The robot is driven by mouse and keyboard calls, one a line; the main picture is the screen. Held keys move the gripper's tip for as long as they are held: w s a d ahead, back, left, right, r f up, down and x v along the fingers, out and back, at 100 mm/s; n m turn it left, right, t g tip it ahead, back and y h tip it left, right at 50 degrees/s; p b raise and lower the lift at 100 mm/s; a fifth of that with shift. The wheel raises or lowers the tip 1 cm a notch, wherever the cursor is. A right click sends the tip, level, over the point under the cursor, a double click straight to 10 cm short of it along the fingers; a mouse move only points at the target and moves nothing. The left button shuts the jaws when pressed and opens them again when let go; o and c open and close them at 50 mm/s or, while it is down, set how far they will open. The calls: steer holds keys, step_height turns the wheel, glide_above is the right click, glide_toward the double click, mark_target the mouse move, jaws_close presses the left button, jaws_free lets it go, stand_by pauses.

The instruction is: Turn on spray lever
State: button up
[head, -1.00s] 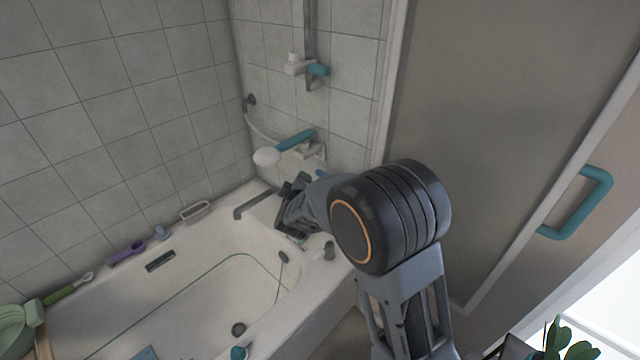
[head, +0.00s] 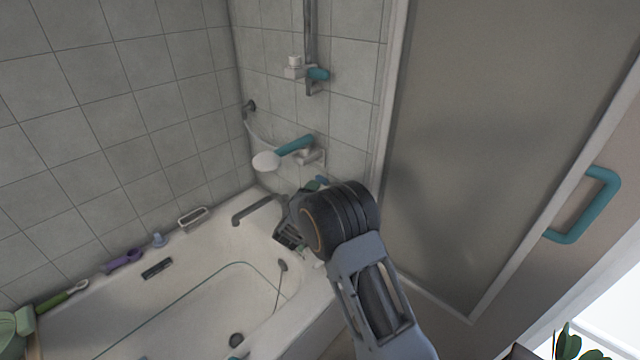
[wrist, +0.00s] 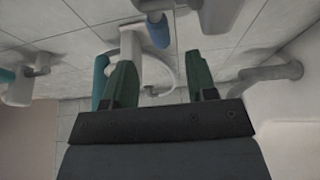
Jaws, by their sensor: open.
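My gripper (wrist: 160,72) is open and empty in the wrist view, its two green fingers apart and pointing at the tiled wall. In the head view my arm mostly hides it over the tub's faucet end. A small blue bit (head: 321,181) shows above my arm in the head view. I cannot tell which piece is the spray lever. The hand shower (head: 266,161), with a white head and teal handle, rests on a white wall bracket (head: 312,158).
The grey spout (head: 255,208) sticks out left of my gripper and also shows in the wrist view (wrist: 265,78). The white bathtub (head: 205,262) lies below. A sliding holder (head: 300,72) is higher on the wall. A frosted door (head: 490,130) stands at right.

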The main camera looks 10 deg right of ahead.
mark_target(328, 184)
steer(key=x, duration=0.6)
jaws_close()
stand_by(0.6)
